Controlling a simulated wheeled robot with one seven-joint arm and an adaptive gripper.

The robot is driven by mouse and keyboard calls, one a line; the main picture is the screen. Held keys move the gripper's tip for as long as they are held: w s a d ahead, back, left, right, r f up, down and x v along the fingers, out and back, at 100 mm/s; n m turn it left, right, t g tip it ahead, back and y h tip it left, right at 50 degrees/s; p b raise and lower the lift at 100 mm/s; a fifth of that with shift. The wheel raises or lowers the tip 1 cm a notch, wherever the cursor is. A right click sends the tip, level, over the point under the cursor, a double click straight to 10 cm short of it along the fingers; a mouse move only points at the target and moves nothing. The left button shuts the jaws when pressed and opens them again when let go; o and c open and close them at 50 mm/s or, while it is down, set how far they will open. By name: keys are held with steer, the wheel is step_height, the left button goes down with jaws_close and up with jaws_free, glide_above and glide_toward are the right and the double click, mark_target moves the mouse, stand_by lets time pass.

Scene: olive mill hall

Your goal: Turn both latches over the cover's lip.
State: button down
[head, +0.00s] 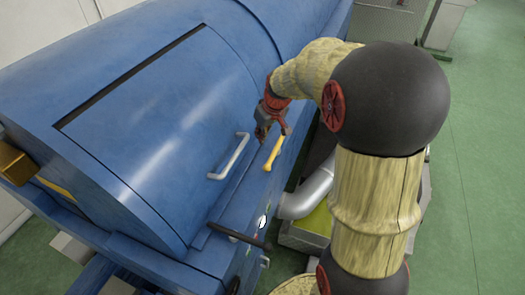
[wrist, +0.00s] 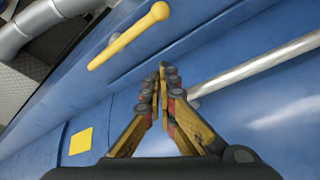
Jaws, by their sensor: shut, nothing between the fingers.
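The blue cover (head: 160,120) lies closed on the blue machine, with a grey bar handle (head: 230,158) near its lower right edge. The handle also shows in the wrist view (wrist: 255,68). A yellow latch (head: 273,153) sits on the ledge beside that edge, roughly along it; its round-ended arm shows in the wrist view (wrist: 130,36). A dark lever (head: 238,237) lies nearer the bottom; I cannot tell whether it is the second latch. My gripper (head: 261,133) is shut and empty, between handle and yellow latch. Its fingertips (wrist: 162,72) look apart from both.
A yellow square (wrist: 80,141) is on the blue surface in the wrist view. A round white dial (head: 262,222) is on the machine's side. A grey pipe (head: 308,195) runs beside the machine. Green floor (head: 485,180) is open at the right.

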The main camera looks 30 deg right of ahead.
mark_target(275, 151)
steer(key=p+x, duration=0.1)
steer(key=x, duration=0.9)
steer(key=shift+w+f, duration=0.1)
steer(key=shift+f, duration=0.1)
steer(key=s, duration=0.3)
steer(key=shift+s+d, duration=0.1)
steer(key=shift+s, duration=0.25)
steer(key=shift+s+f, duration=0.1)
steer(key=shift+f, duration=0.05)
steer(key=shift+s, duration=0.1)
steer(key=shift+s+d+n+b, duration=0.2)
steer(key=shift+n+b, duration=0.1)
steer(key=shift+b, duration=0.45)
